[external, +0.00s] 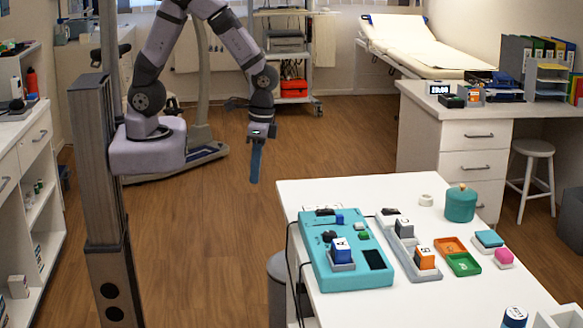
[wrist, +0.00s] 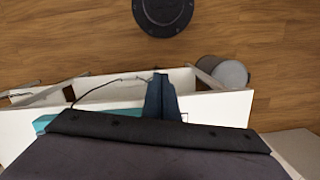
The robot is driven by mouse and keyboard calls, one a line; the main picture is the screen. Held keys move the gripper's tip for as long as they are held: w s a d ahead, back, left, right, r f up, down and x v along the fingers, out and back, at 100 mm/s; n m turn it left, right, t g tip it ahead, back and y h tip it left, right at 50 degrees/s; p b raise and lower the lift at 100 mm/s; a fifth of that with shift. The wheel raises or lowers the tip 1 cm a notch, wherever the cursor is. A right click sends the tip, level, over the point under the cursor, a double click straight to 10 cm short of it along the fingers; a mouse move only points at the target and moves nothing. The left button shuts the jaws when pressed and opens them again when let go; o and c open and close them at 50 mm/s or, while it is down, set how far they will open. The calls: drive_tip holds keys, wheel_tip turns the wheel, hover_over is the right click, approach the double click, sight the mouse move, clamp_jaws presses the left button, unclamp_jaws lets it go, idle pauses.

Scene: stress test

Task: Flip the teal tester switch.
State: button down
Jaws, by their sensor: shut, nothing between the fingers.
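The teal tester (external: 345,250) lies on the white table, near its left edge. It carries a blue block marked A (external: 341,250) on a grey base, a small blue piece (external: 339,219), a dark screen (external: 374,259) and small green and black parts. I cannot tell which part is its switch. My gripper (external: 255,180) hangs shut and empty, pointing down, left of the table and apart from the tester. In the wrist view, the shut blue fingers (wrist: 160,85) show over the table edge, and a corner of the teal tester (wrist: 42,122) shows at left.
A grey strip (external: 408,245) with an orange block (external: 425,259) lies right of the tester. Orange and green trays (external: 463,264), a teal pot (external: 461,204) and a pink piece (external: 504,257) lie farther right. Dark cables hang over the table's left edge.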

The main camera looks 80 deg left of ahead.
drive_tip(key=w+d+t+b, duration=0.1)
drive_tip(key=w+d, duration=0.5)
drive_tip(key=w, duration=0.5)
drive_tip(key=w+r+n, duration=0.2)
drive_tip(key=w+r, duration=0.3)
drive_tip(key=r, duration=0.3)
drive_tip(key=shift+w+d+n, duration=0.15)
drive_tip(key=shift+d+n, duration=0.15)
drive_tip(key=shift+d, duration=0.15)
drive_tip(key=shift+w+r+p, duration=0.2)
drive_tip(key=shift+p, duration=0.2)
drive_tip(key=shift+w+r+p, duration=0.1)
drive_tip(key=shift+w+p, duration=0.45)
drive_tip(key=shift+p, duration=0.1)
drive_tip(key=shift+r, duration=0.1)
